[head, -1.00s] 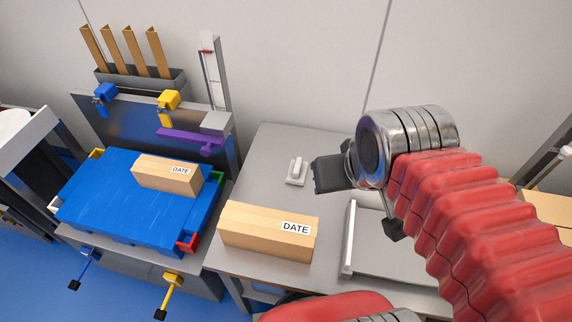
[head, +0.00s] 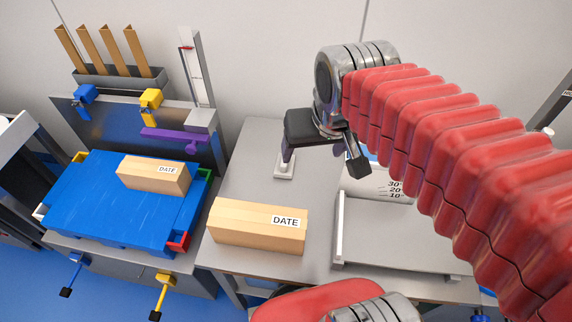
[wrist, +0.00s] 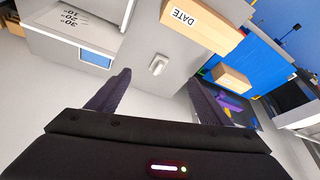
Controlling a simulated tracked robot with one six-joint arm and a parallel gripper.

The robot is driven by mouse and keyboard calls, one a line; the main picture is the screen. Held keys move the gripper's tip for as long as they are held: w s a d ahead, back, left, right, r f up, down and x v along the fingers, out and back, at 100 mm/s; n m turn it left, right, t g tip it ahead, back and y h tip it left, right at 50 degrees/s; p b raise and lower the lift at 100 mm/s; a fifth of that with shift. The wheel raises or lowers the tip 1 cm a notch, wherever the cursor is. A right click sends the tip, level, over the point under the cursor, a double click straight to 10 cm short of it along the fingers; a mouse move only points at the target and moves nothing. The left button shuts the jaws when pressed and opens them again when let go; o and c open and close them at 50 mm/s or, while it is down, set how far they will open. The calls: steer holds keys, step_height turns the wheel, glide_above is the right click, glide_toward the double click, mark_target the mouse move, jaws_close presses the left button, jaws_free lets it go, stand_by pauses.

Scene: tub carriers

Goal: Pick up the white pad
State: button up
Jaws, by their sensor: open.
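The white pad (head: 284,172) is a small flat white plate with a raised grip, lying on the grey table. In the wrist view the white pad (wrist: 158,64) sits ahead of the gap between my fingertips, roughly centred. My gripper (wrist: 159,80) is open with its dark fingers apart and nothing between them. In the head view one finger hangs in front of the pad and hides its upper part. I cannot tell the exact height of the fingertips above the table.
A wooden block marked DATE (head: 258,226) lies left-front on the table. Another DATE block (head: 154,173) rests on the blue tub (head: 90,205). A grey scale-like unit with degree marks (head: 378,186) stands right of the pad. Bare table surrounds the pad.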

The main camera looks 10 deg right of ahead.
steer(key=w+f+m+g, duration=0.1)
steer(key=w+f, duration=0.2)
steer(key=w, duration=0.4)
steer(key=w+f+m+g, duration=0.1)
steer(key=w+f, duration=0.2)
steer(key=w, duration=0.4)
steer(key=w+f+m+g, duration=0.1)
steer(key=w+f+g, duration=0.1)
steer(key=w+f, duration=0.8)
step_height(320, 180, down, 3)
steer(key=shift+w+f+m+g, duration=0.2)
steer(key=shift+w+m+g, duration=0.1)
steer(key=shift+w, duration=0.05)
steer(key=shift+a+f, duration=0.1)
step_height(320, 180, down, 8)
steer(key=shift+f, duration=0.2)
steer(key=shift+w+f, duration=0.1)
steer(key=shift+f, duration=2.5)
